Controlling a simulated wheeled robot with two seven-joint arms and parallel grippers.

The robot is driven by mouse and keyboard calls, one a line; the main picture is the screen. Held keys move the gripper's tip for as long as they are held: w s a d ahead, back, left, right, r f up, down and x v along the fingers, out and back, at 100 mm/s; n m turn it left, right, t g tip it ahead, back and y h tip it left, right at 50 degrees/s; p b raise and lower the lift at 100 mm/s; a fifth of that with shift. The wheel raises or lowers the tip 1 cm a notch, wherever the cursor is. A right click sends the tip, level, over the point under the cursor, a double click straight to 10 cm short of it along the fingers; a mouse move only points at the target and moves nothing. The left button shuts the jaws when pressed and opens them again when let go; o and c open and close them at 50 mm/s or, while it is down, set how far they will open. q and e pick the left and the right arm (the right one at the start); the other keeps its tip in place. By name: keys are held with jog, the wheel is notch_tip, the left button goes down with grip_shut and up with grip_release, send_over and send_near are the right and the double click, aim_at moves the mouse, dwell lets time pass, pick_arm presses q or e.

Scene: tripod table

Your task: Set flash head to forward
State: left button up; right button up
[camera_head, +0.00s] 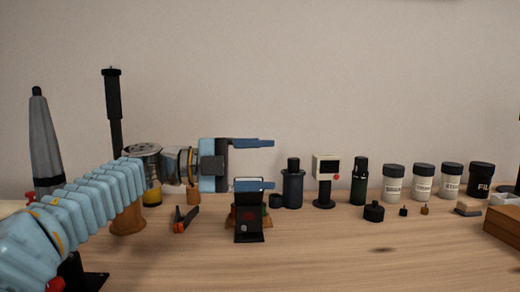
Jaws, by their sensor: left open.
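A small black flash unit (248,222) stands upright on a flat foot on the wooden table, with a red mark on its body. Its head (247,182) is at the top, with a pale edge, and is partly hidden by my lower finger. My left gripper (266,164) comes in from the left and is open, with one blue finger above the other. The upper finger is well above the flash head; the lower one overlaps it in the picture. I cannot tell whether they touch. The right gripper is not in view.
Behind and to the right stand a dark bottle (292,188), a white boxy device on a stand (326,168) and several labelled canisters (423,187). Orange-handled pliers (183,220) lie left of the flash. The table front (330,265) is clear.

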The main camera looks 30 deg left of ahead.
pick_arm(q)
jog(key=s+d+r, duration=0.4)
jog(key=s, duration=0.4)
jog(key=shift+d, duration=0.25)
jog(key=shift+o, duration=0.5)
jog(key=shift+w, duration=0.1)
